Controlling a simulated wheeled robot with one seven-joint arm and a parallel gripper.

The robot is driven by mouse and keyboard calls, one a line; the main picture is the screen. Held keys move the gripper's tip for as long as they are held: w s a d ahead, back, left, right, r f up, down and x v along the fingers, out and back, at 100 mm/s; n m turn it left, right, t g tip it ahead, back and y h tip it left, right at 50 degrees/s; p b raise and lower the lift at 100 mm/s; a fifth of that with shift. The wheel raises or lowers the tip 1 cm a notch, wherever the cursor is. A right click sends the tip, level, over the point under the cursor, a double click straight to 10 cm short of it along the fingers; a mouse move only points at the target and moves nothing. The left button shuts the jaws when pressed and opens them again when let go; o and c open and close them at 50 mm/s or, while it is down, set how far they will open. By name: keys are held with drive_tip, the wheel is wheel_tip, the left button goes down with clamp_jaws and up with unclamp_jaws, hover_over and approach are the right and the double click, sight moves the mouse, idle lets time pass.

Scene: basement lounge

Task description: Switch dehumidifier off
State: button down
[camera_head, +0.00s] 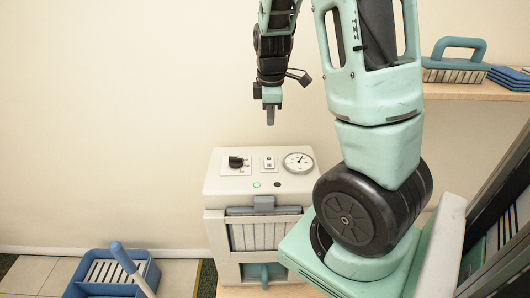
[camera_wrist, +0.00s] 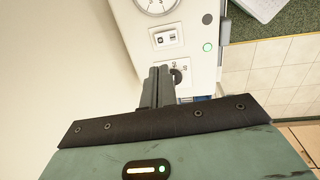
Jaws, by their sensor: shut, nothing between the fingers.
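The dehumidifier (camera_head: 212,186) is a cream box with a sloped top panel, standing below my gripper (camera_head: 270,117). Its panel has a black rotary knob (camera_head: 238,162) at left, a small rocker switch (camera_head: 268,161) in the middle and a round gauge (camera_head: 298,162) at right. A green lamp (camera_head: 256,184) is lit beside a dark button (camera_head: 278,184). My gripper is shut and empty, pointing down above the panel, apart from it. In the wrist view the fingertips (camera_wrist: 160,70) appear beside the knob (camera_wrist: 177,76), partly overlapping its plate; the rocker switch (camera_wrist: 168,39) shows beyond them.
A blue caddy (camera_head: 75,290) with a handled tool stands on the floor at left. A shelf (camera_head: 450,91) at right holds a teal-handled brush (camera_head: 458,62) and blue cloths (camera_head: 512,78). A plain wall (camera_head: 110,130) rises behind the dehumidifier. Space above the panel is clear.

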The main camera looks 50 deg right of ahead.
sight(269, 159)
idle(0.3)
drive_tip(key=f, duration=0.4)
drive_tip(key=d+f, duration=0.1)
drive_tip(key=f, duration=0.4)
drive_tip(key=w+f, duration=0.1)
drive_tip(key=f, duration=0.3)
drive_tip(key=shift+d+f, duration=0.15)
drive_tip(key=shift+f, duration=0.3)
drive_tip(key=shift+w, duration=0.1)
drive_tip(key=shift+f, duration=0.15)
